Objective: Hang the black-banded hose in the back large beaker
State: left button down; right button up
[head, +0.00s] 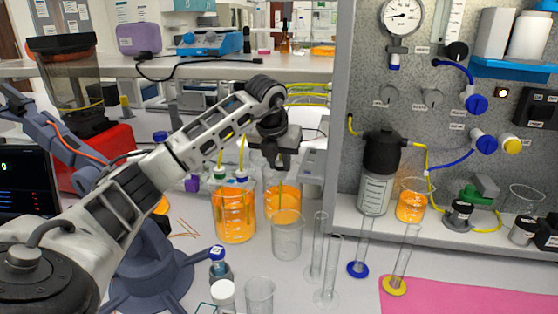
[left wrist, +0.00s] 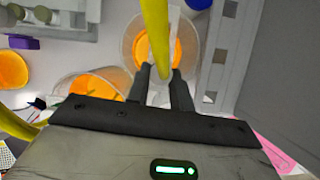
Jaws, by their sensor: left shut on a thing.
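My left gripper (head: 283,162) is above the back large beaker (head: 291,207), which holds orange liquid. It is shut on a yellow hose (left wrist: 155,28), which runs between the fingers in the left wrist view, over the orange liquid of that beaker. In the head view a thin line shows in the back beaker below the gripper; it looks like the hose's lower end. The black band is not clearly visible. The front large beaker (head: 234,228), also with orange liquid, stands to the left with two other hoses in it, one blue-banded (head: 241,178). My right gripper is not in view.
An empty beaker (head: 287,240) stands just in front of the back large beaker. Glass cylinders (head: 327,285) stand to its right. The grey rig panel (head: 350,100) rises close on the right. A shelf (head: 200,68) runs behind.

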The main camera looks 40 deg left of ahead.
pick_arm(q)
jog(key=shift+f, duration=0.1)
jog(key=c, duration=1.1)
grip_release()
jog(key=shift+c, duration=0.2)
jog(key=v, duration=1.6)
jog(key=shift+f, duration=0.1)
